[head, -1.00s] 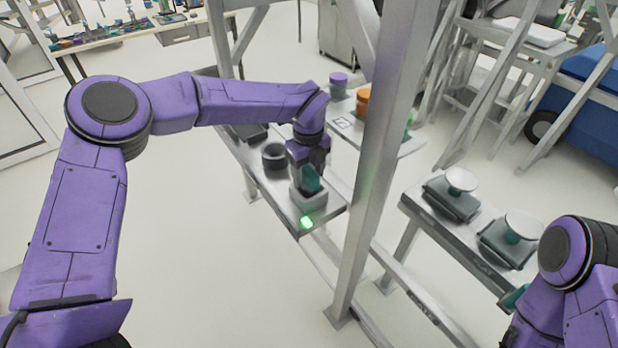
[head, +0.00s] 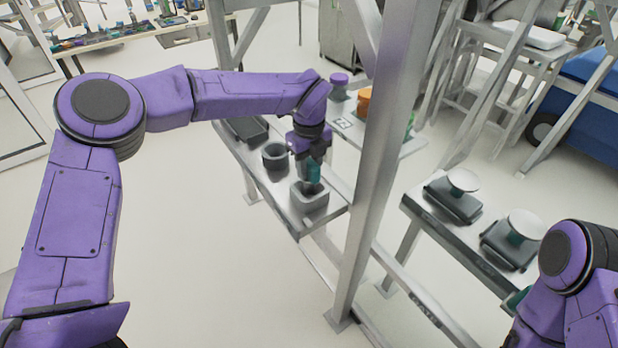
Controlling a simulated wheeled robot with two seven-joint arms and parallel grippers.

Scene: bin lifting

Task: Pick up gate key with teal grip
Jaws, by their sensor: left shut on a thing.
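The gate key with teal grip (head: 315,174) is between the fingers of my left gripper (head: 311,163). The gripper points down and is shut on the teal grip, above a small grey block-shaped holder (head: 308,199) at the near end of the narrow metal shelf. The key's lower end meets the holder's top in the picture; I cannot tell whether any of it is still inside. My right arm shows at the lower right, but its gripper is out of view.
A dark round cup (head: 275,157) and a dark tray (head: 248,130) stand farther back on the shelf. A thick metal post (head: 385,150) rises just right of the holder. Two white-topped devices (head: 463,182) sit on the right bench.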

